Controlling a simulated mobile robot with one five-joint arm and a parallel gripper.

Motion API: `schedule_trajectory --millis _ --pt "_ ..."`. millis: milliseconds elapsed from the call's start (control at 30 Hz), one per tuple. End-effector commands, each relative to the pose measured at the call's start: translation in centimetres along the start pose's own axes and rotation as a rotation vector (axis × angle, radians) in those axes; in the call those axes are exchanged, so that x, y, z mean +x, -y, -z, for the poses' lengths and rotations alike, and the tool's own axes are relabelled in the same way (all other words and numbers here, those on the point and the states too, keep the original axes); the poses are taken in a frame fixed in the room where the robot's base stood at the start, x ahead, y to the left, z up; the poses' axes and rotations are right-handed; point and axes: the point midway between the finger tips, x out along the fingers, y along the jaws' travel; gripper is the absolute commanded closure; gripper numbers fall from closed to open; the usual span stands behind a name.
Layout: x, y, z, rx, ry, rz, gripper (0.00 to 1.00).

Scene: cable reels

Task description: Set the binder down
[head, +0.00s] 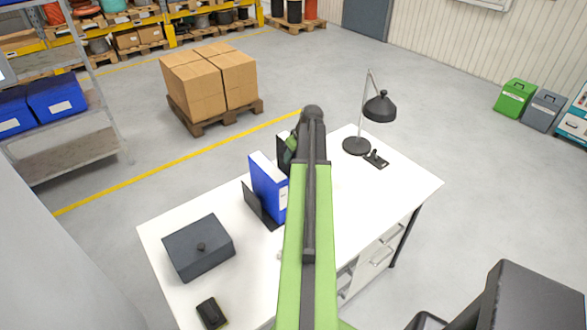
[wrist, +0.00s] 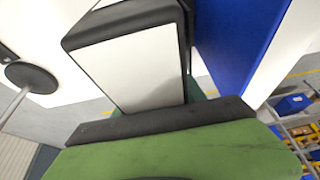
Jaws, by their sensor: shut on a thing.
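A dark binder (wrist: 130,62) with a white face fills the upper middle of the wrist view. My gripper (wrist: 165,117) is shut on it; the near green finger with its black pad lies across the binder, and the far finger is mostly hidden. In the head view the dark binder (head: 283,157) shows only in part behind my gripper (head: 291,146) and arm. It is near the blue binder, over the white desk (head: 365,196). I cannot tell whether its bottom edge touches the desk.
A blue binder (head: 268,184) stands upright beside a black bookend (head: 253,204); it also shows in the wrist view (wrist: 228,40). A dark grey box (head: 198,250) and a small black object (head: 211,313) lie front left. A black lamp (head: 379,108) stands at the back right.

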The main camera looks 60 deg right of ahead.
Motion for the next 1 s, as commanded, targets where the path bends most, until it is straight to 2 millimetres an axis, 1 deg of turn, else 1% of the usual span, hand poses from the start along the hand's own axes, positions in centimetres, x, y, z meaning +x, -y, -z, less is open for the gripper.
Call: schedule_trajectory --millis 133,233,467,600,633,700,800,1000 --pt "2.4 0.0 -1.0 0.0 -0.001 0.0 1.0" --pt "3.6 0.0 -1.4 0.0 -0.001 0.0 1.0" --pt "3.2 0.1 -1.2 -0.001 -0.001 0.0 1.0" --pt "3.6 0.1 -1.4 -0.001 -0.001 0.0 1.0" --pt "3.6 0.1 -1.4 -0.001 0.0 0.001 0.52" --pt "3.5 0.1 -1.4 -0.001 0.0 0.001 0.42" --pt "3.5 0.1 -1.4 -0.002 0.0 0.001 0.31" --pt "3.5 0.1 -1.4 -0.002 0.0 0.001 0.31"
